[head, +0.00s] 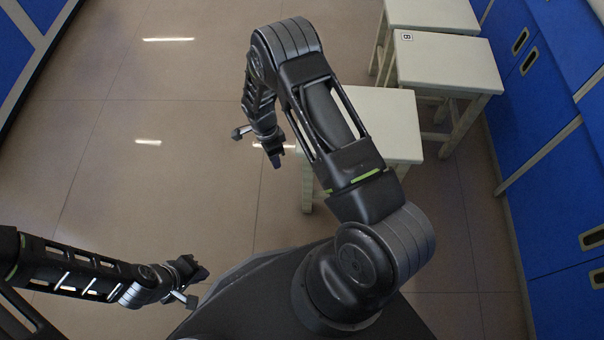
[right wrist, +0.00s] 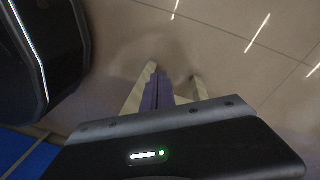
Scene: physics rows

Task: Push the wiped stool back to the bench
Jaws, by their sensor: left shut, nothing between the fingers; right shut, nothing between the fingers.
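A cream, square-topped stool (head: 402,125) stands on the floor behind my right arm, which hides part of its seat and legs. I cannot tell from its surface whether it is the wiped one. The blue bench front (head: 550,150) with drawers runs along the right side; floor shows between it and this stool. My right gripper (head: 275,158) is shut and empty, just left of the stool; I cannot tell if it touches. In the right wrist view, its closed fingers (right wrist: 158,92) show between pale legs (right wrist: 139,92). My left gripper (head: 198,282) is shut and empty at lower left, over the floor.
A second stool (head: 450,65) with a small black-and-white label stands further back, close to the bench. A third stool (head: 432,15) is behind it at the top edge. Blue cabinets (head: 30,30) line the far left. The tiled floor (head: 150,150) between is clear.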

